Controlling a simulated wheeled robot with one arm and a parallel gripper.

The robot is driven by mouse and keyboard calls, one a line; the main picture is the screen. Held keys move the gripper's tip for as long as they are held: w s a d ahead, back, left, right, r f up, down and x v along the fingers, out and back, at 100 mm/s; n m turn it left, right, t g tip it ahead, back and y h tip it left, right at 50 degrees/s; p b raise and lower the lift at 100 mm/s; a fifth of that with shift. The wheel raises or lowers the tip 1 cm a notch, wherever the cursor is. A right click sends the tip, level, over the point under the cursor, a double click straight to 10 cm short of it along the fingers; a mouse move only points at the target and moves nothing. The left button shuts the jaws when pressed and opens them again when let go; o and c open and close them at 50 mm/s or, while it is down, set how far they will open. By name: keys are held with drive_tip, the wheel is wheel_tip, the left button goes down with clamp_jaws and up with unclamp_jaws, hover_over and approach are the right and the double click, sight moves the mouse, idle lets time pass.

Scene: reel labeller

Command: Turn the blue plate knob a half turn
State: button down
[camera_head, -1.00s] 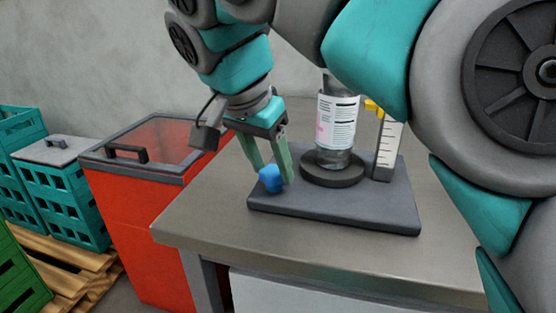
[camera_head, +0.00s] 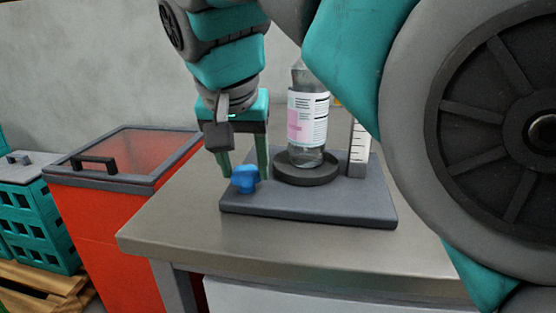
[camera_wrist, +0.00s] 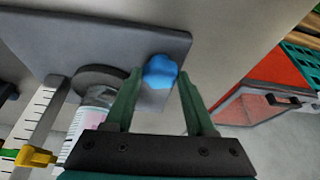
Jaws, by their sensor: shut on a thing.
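The blue lobed knob (camera_head: 244,179) sits at the front left corner of a dark grey base (camera_head: 310,212). My gripper (camera_head: 245,172) points down over it, with one green finger on each side of the knob, and is shut on it. In the wrist view the knob (camera_wrist: 160,71) lies between the fingertips (camera_wrist: 160,74). Behind and right of it, a round dark plate (camera_head: 305,176) carries an upright clear bottle (camera_head: 308,120) with a white and pink label. The bottle also shows in part in the wrist view (camera_wrist: 98,95).
A white scale post (camera_head: 358,146) stands right of the bottle; its yellow slider (camera_wrist: 36,156) shows in the wrist view. The base rests on a metal table (camera_head: 190,225). A red bin (camera_head: 105,225) and teal crates (camera_head: 35,225) stand to the left. My arm blocks the right side.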

drive_tip(key=n+y, duration=0.1)
drive_tip(key=n, duration=0.1)
drive_tip(key=n+p, duration=0.1)
drive_tip(key=n, duration=0.1)
drive_tip(key=shift+w+d+r+n+y+p, duration=0.1)
drive_tip(key=shift+d+r+n+y+p, duration=0.1)
drive_tip(key=shift+n+y+p, duration=0.15)
drive_tip(key=n, duration=0.1)
drive_tip(key=n+g+y+p, duration=0.1)
drive_tip(key=n, duration=0.1)
drive_tip(key=shift+d+f+n, duration=0.1)
drive_tip(key=shift+f+n, duration=0.05)
drive_tip(key=shift+n, duration=0.1)
drive_tip(key=n, duration=0.1)
drive_tip(key=n+g+y, duration=0.1)
drive_tip(key=n, duration=0.2)
drive_tip(key=shift+w+d+g+y, duration=0.1)
drive_tip(key=shift+w+g+y, duration=0.15)
drive_tip(key=shift+g, duration=0.05)
drive_tip(key=shift+w+n+g, duration=0.1)
drive_tip(key=shift+n+g, duration=0.7)
drive_tip(key=shift+n, duration=1.5)
drive_tip(key=shift+c, duration=1.2)
unclamp_jaws()
